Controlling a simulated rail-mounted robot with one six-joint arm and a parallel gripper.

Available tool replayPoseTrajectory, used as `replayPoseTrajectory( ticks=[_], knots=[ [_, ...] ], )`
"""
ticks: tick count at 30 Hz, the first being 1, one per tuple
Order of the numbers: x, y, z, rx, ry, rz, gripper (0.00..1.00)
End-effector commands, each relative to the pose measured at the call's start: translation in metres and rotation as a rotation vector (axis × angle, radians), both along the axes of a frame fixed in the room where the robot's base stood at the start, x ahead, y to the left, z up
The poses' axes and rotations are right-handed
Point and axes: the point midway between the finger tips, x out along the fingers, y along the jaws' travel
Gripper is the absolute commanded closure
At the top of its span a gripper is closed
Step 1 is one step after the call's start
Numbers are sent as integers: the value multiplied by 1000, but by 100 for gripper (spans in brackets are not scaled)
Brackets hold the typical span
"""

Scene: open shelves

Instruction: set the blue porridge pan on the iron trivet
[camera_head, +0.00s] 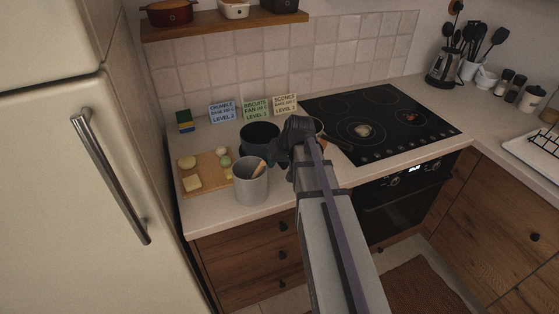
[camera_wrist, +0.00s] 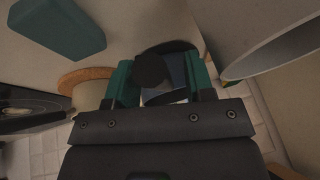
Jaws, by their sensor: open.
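The blue pan (camera_head: 260,133), dark and round, stands on the counter left of the hob; my arm partly covers its right side. My gripper (camera_head: 279,157) is at the pan's near right side. In the wrist view my open gripper (camera_wrist: 161,78) has a teal finger on either side of a dark rounded part, perhaps the pan's handle, with the pan's blue body (camera_wrist: 178,72) behind it. I cannot tell whether the fingers touch it. I cannot make out the iron trivet.
A grey crock (camera_head: 251,184) with a wooden utensil stands just in front of the pan. A board (camera_head: 206,173) with food lies to the left. Recipe cards (camera_head: 255,109) stand behind. The black hob (camera_head: 380,120) is to the right, with small items on it.

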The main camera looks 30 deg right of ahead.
Motion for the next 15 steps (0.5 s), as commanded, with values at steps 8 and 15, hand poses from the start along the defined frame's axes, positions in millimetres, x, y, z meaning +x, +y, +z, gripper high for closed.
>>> replayPoseTrajectory(
  ticks=[8, 15],
  knots=[
    [-4, -1, 15, 0, 0, -1, 51],
    [-26, -7, 72, 1, -1, -2, 51]
  ],
)
